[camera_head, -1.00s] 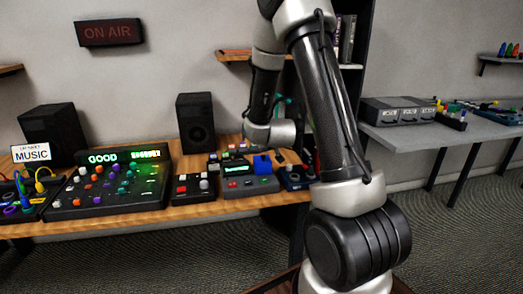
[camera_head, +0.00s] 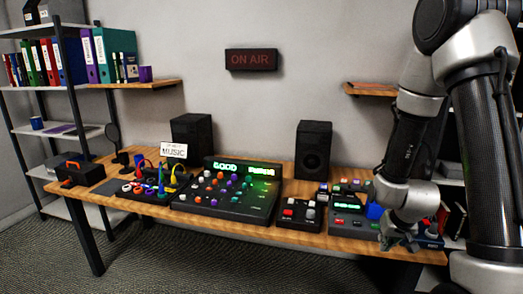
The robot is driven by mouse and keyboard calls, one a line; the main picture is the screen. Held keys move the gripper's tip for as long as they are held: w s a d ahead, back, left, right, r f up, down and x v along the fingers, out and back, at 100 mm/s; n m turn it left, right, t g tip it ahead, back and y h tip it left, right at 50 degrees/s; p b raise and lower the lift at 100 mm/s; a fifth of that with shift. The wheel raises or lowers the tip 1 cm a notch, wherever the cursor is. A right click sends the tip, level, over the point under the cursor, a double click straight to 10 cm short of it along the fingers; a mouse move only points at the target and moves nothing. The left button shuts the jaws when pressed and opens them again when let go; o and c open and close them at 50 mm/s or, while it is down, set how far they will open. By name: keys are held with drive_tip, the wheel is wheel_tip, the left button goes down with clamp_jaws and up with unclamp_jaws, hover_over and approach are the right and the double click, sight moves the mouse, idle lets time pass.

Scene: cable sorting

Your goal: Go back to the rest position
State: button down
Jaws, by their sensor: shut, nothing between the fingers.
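My arm fills the right side of the head view. My gripper (camera_head: 397,240) hangs at the arm's lower end, over the right part of the wooden desk (camera_head: 150,207), close to its front edge. It is small and dark in the picture, and its fingers look shut with nothing held. My wrist hides part of the desk's right end.
A large mixer (camera_head: 225,190) with lit knobs, a small button box (camera_head: 299,213), a cable panel (camera_head: 140,190) with plugs, and two black speakers (camera_head: 313,150) (camera_head: 192,137) stand on the desk. A shelf rack (camera_head: 75,90) with binders is at left. The floor (camera_head: 190,255) in front is clear.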

drive_tip(key=s+a+r+n, duration=0.1)
drive_tip(key=s+r, duration=0.9)
drive_tip(key=r, duration=0.4)
drive_tip(key=s+a+r+n, duration=0.1)
drive_tip(key=s+r, duration=0.9)
drive_tip(key=r, duration=0.4)
drive_tip(key=shift+s+a+y, duration=0.15)
drive_tip(key=shift+a+y, duration=0.25)
